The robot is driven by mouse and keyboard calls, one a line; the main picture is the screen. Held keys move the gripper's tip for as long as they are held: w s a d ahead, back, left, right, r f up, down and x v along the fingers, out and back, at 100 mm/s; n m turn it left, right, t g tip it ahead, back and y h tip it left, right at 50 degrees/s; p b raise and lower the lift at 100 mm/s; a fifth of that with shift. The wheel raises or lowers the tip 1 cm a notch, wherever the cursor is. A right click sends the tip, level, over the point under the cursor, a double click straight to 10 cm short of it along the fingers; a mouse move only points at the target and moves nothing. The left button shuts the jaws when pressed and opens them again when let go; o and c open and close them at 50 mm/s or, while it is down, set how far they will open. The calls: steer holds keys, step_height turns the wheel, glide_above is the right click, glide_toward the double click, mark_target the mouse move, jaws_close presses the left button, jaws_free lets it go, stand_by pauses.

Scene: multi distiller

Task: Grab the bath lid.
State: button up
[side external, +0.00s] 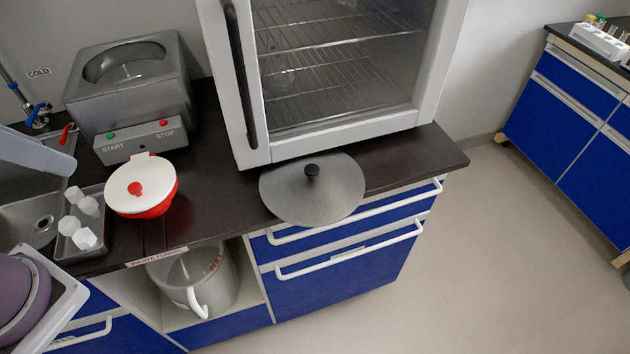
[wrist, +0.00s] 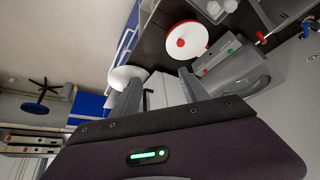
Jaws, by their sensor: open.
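The bath lid (side external: 335,192) is a round grey metal disc with a black knob. In the side view it lies flat on the dark counter in front of the glass-doored cabinet, overlapping the counter's front edge. In the wrist view a pale disc (wrist: 127,74), probably the lid, shows partly behind the left finger. The metal bath (side external: 130,85) with START and STOP buttons stands open at the back left. My gripper (wrist: 158,80) shows in the wrist view with its fingers apart and nothing between them. Its fingertips cannot be made out in the side view.
A red bowl with a white lid (side external: 127,188) stands in front of the bath. A tray (side external: 93,213) with several white pieces is left of it. The glass-doored cabinet (side external: 243,110) rises close behind the lid. A grey pot (side external: 222,285) sits on the shelf below the counter.

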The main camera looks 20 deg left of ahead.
mark_target(310, 169)
steer(key=w+d+f+m, duration=0.2)
steer(key=w+f+m, duration=0.2)
steer(key=w+f, duration=0.45)
steer(key=w+d+f+m+h, duration=0.1)
steer(key=w+d+f, duration=0.2)
steer(key=d+f, duration=0.1)
steer(key=w+d+f+m+h, duration=0.1)
steer(key=w+d+f, duration=0.3)
steer(key=f, duration=0.1)
steer(key=w+d+f+m+t+h, duration=0.1)
steer(key=w+d+f+h, duration=0.1)
steer(key=w+d+f, duration=0.2)
steer(key=shift+d+f+m, duration=0.15)
steer(key=shift+f+m, duration=0.15)
steer(key=shift+f, duration=0.2)
steer(key=w+n+t, duration=0.1)
steer(key=w+d+f+n+t, duration=0.1)
steer(key=w+t, duration=0.1)
steer(key=w+d+n+t, duration=0.1)
steer(key=w, duration=0.1)
steer(key=shift+w+f+t+h, duration=0.25)
steer(key=shift+f+t+h, duration=0.05)
steer(key=shift+f+t, duration=0.1)
steer(key=shift+w+r+t, duration=0.1)
steer(key=shift+w+t, duration=0.35)
steer(key=shift+t, duration=0.15)
steer(key=x, duration=0.6)
steer(key=shift+w+d+r, duration=0.15)
steer(key=shift+w+d, duration=0.2)
jaws_close()
